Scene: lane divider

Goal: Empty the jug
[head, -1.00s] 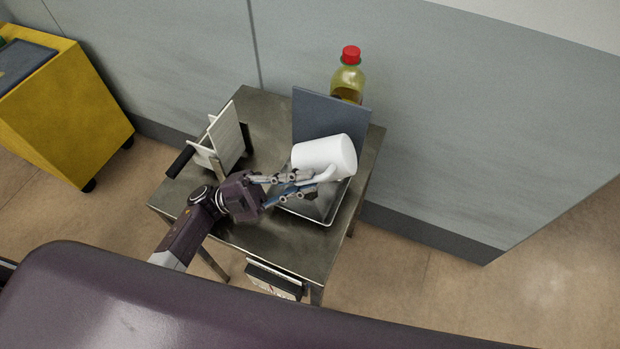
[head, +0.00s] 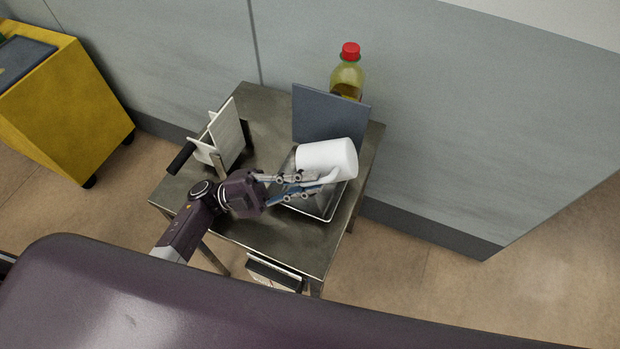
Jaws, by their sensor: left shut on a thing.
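The white jug (head: 328,158) lies tipped on its side in the air above a metal tray (head: 322,209) on the small steel table (head: 262,238). Its closed round end or mouth cannot be told apart clearly. My left gripper (head: 302,186) is shut on the jug's handle at the near side. The inside of the jug is hidden, and no liquid shows. My right gripper is not in view.
A grey upright panel (head: 325,115) stands just behind the jug, with a red-capped bottle (head: 346,76) behind it. A white rack with a black handle (head: 226,135) stands at the table's left. A yellow cart (head: 70,110) is far left.

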